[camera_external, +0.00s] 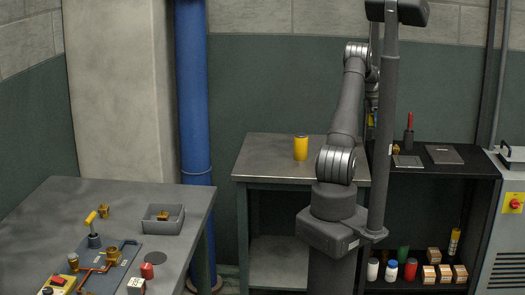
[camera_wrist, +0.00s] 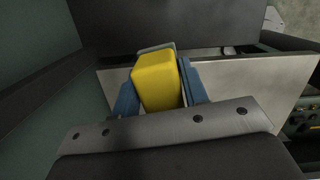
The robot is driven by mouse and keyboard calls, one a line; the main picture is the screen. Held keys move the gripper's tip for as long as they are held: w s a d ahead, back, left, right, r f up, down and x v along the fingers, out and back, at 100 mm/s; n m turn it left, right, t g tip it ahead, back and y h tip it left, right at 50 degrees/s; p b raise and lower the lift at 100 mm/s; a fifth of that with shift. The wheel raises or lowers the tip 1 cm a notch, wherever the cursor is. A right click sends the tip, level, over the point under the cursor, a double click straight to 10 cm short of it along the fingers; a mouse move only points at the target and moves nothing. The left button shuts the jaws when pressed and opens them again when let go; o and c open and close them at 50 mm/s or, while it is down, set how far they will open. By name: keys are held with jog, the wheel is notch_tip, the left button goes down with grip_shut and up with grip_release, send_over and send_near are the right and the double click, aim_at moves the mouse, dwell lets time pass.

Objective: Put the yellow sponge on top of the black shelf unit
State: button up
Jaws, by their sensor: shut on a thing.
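The yellow sponge (camera_wrist: 158,82) is in the wrist view, between the two blue fingers of my gripper (camera_wrist: 160,90). My gripper is shut on it, and the sponge stands out past the fingers. The black shelf unit (camera_external: 465,170) is at the right in the external view, with a dark flat top and a lower shelf. In the external view my gripper is mostly hidden behind my own arm and a grey post, near the back wall to the left of the shelf unit's top. What lies directly under the sponge cannot be told for sure.
On the shelf top stand a red-handled tool (camera_external: 409,133), a brass part (camera_external: 443,154) and a flat grey plate. Several bottles and small boxes (camera_external: 445,273) fill the lower shelf. A yellow can (camera_external: 301,148) stands on the middle bench (camera_external: 265,160). A grey cabinet (camera_external: 508,230) adjoins at right.

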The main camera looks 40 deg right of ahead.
jog(key=s+d+f+m, duration=0.1)
jog(key=s+d+m, duration=0.1)
jog(key=s+d, duration=0.7)
jog(key=w+f, duration=0.2)
jog(key=w, duration=0.1)
jog(key=w+f, duration=0.2)
jog(key=w, duration=0.1)
jog(key=w+a+f, duration=0.1)
jog(key=w+f, duration=0.2)
jog(key=shift+w+f, duration=0.1)
jog(key=shift+f, duration=1.9)
jog(key=shift+f, duration=0.2)
jog(key=o, duration=1)
jog(key=r, duration=0.8)
jog(key=w+a+r, duration=0.1)
jog(key=r, duration=0.3)
jog(key=shift+w+a+r, duration=0.1)
